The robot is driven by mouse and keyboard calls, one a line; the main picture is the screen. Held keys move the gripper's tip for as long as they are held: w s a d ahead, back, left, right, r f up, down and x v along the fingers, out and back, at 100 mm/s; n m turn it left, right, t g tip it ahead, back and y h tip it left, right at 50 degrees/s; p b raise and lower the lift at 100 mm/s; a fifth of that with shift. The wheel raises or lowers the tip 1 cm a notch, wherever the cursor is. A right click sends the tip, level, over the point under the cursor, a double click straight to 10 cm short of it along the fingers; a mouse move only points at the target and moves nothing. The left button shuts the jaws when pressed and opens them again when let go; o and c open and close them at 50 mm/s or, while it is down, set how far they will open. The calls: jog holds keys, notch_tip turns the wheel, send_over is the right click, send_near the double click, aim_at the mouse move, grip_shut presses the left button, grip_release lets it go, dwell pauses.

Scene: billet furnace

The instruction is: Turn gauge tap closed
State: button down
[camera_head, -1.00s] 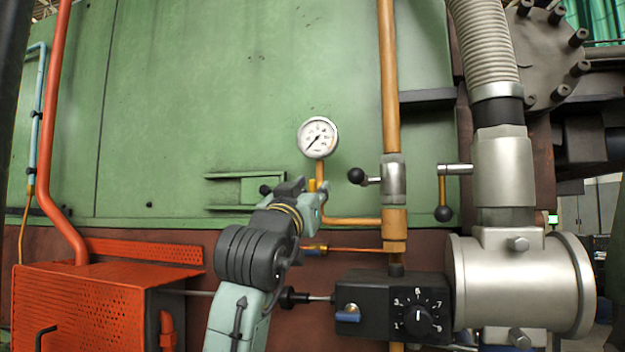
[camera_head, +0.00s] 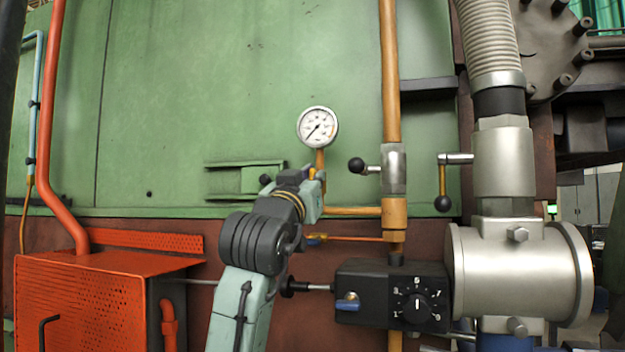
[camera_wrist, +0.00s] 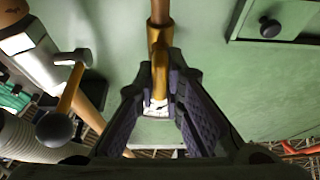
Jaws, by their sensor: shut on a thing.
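The pressure gauge (camera_head: 317,127) has a white dial and sits on a short copper pipe in front of the green wall. The gauge tap (camera_head: 312,173) shows as a small yellow piece below the gauge, mostly hidden by my gripper (camera_head: 314,182). In the wrist view, the tap's yellow-brass part (camera_wrist: 158,62) runs down from the copper pipe and in between the jaws of my gripper (camera_wrist: 160,84). The jaws are shut on the tap. The exact angle of its handle is hard to tell.
A black-knobbed lever (camera_head: 357,165) on the vertical copper pipe (camera_head: 390,70) is close on the right. Below is a black dial box (camera_head: 375,295). An orange perforated box (camera_head: 80,300) stands at lower left. The green wall (camera_head: 200,90) is close behind.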

jog(key=shift+m, duration=0.6)
jog(key=m+g+h, duration=0.1)
jog(key=m, duration=0.2)
jog(key=m+g+h, duration=0.1)
jog(key=m+h, duration=0.1)
jog(key=m, duration=0.1)
jog(key=shift+m+h, duration=0.3)
jog(key=shift+m, duration=0.1)
jog(key=m+g+h, duration=0.1)
jog(key=m, duration=0.2)
jog(key=m+g, duration=0.2)
jog(key=m, duration=0.2)
jog(key=shift+d+h, duration=0.15)
jog(key=shift+h, duration=0.25)
jog(key=m+g, duration=0.1)
jog(key=m, duration=0.3)
jog(key=shift+s+f+m+g, duration=0.1)
jog(key=shift+f+m+g, duration=0.05)
jog(key=shift+m+g, duration=0.25)
jog(key=shift+d+f+m+g+y, duration=0.1)
jog(key=shift+m+g+y, duration=0.3)
jog(key=shift+m, duration=0.9)
jog(key=c, duration=1.7)
grip_release()
